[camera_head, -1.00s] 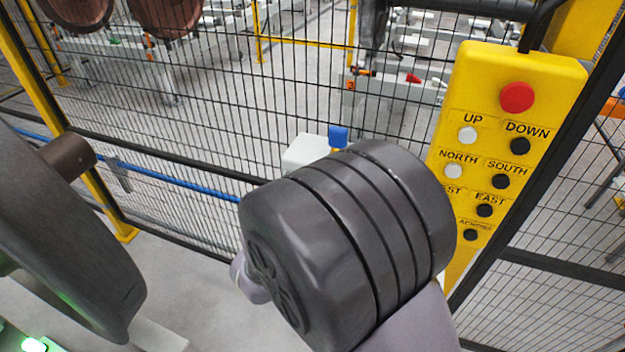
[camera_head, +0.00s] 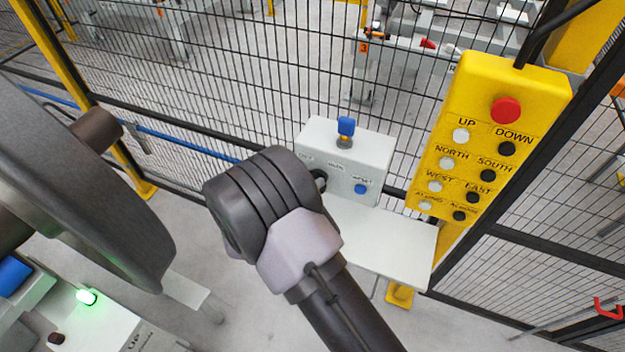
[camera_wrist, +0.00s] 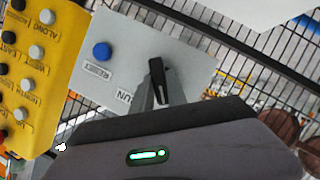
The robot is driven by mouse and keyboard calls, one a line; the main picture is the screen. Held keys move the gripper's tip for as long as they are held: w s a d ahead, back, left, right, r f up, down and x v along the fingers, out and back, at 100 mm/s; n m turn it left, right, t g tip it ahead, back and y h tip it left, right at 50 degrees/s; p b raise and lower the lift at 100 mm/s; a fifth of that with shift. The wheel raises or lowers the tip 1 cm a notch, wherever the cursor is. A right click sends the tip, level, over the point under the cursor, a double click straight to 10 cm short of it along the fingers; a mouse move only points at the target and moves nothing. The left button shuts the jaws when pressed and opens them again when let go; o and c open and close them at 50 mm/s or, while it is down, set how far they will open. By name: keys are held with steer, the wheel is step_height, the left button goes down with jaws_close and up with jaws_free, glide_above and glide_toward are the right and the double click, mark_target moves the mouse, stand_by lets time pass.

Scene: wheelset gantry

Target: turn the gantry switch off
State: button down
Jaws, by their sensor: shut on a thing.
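The grey-white switch box (camera_head: 372,150) stands on a small shelf at the fence in the head view. Its face also fills the upper middle of the wrist view (camera_wrist: 125,55). The black switch handle (camera_wrist: 157,72) sticks out of this face near a RUN label. My gripper (camera_wrist: 162,92) is at the handle, its fingers shut on it. In the head view my dark wrist hides the fingers; only a black round part (camera_head: 320,181) shows beside it. A blue button (camera_head: 361,189) marked RESET is on the same face, clear of the fingers.
A yellow push-button panel (camera_head: 487,140) with a red stop button hangs just right of the box. A blue-topped knob (camera_head: 346,127) stands on the box. The mesh fence is close behind. A large dark wheel (camera_head: 75,190) is at the left.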

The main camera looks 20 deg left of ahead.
steer(key=shift+n, duration=0.5)
steer(key=shift+h+p, duration=0.3)
steer(key=shift+h, duration=0.1)
steer(key=c, duration=1.3)
jaws_free()
steer(key=shift+s+a, duration=0.1)
steer(key=p+v, duration=0.2)
steer(key=v, duration=1.5)
steer(key=shift+s+f, duration=0.15)
steer(key=shift+s, duration=0.05)
